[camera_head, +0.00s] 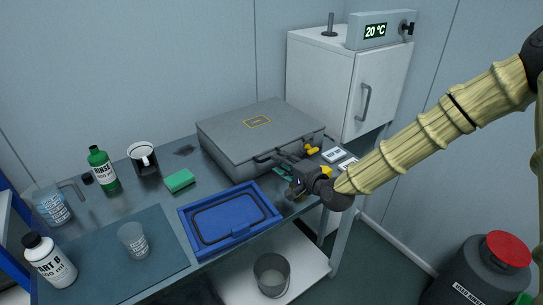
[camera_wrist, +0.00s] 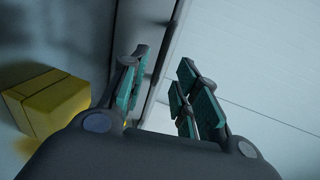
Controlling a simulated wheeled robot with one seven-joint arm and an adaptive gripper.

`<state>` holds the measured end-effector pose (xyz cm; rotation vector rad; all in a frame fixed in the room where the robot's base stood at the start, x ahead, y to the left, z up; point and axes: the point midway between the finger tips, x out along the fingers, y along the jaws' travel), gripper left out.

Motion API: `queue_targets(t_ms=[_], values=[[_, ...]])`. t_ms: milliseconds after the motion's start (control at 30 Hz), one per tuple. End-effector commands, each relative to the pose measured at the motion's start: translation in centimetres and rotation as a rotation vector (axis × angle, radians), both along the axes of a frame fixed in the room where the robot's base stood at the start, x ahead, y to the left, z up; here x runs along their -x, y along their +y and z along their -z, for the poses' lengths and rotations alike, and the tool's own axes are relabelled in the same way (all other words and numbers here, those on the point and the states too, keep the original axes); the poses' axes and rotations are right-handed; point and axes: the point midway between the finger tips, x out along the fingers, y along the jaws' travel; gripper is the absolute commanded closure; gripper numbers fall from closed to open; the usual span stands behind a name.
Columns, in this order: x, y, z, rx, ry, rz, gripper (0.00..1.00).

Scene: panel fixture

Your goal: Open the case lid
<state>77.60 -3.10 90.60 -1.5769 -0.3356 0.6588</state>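The grey case (camera_head: 262,137) lies flat on the bench with its lid down and a yellow-outlined label on top. A yellow latch (camera_head: 312,149) shows on its front side near the right corner; a yellow block (camera_wrist: 47,100) is large at the left in the wrist view. My gripper (camera_head: 273,167) is at the case's front side, beside the handle area. In the wrist view its teal-padded fingers (camera_wrist: 162,78) are apart, with a dark edge running behind the gap. Nothing is clearly held. I cannot tell whether the fingers touch the case; my gripper partly hides its front.
A blue tray (camera_head: 233,238) stands close in front of the case. A green sponge (camera_head: 179,181), a green bottle (camera_head: 103,171) and cups are to the left. A white oven (camera_head: 380,85) stands behind right. White labelled cards (camera_head: 334,155) lie right of the case.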

Motion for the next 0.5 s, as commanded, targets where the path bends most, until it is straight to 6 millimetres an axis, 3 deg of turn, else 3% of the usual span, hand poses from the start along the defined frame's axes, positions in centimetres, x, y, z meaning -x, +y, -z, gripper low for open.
queue_targets(t_ms=[300,500], values=[[-3.7,2.8,1.0,0.002,-0.001,0.0,0.69],[-4.9,3.5,1.3,0.0,0.001,0.001,0.69]])
